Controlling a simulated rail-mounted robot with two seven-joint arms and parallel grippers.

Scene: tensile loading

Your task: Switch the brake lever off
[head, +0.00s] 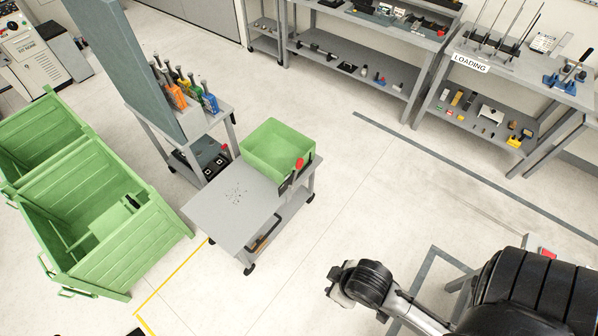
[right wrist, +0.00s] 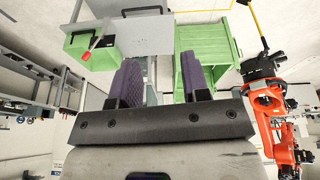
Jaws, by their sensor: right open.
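The brake lever with its red handle (head: 299,164) stands at the right edge of the grey cart (head: 222,210), beside the green bin (head: 277,150) on the cart. In the right wrist view, the red handle (right wrist: 93,43) shows at the upper left, in front of the bin. My right gripper (right wrist: 161,72) is open, its two purple fingers wide apart with nothing between them. In the head view my right arm (head: 365,283) comes in from the lower right, its end well apart from the cart and lever. My left gripper is not in view.
Large green crates (head: 120,240) stand left of the cart. A small tool stand (head: 205,125) is behind it. A shelf table marked LOADING (head: 525,70) stands at the back right. The floor between cart and arm is clear. An orange robot arm (right wrist: 270,105) shows in the wrist view.

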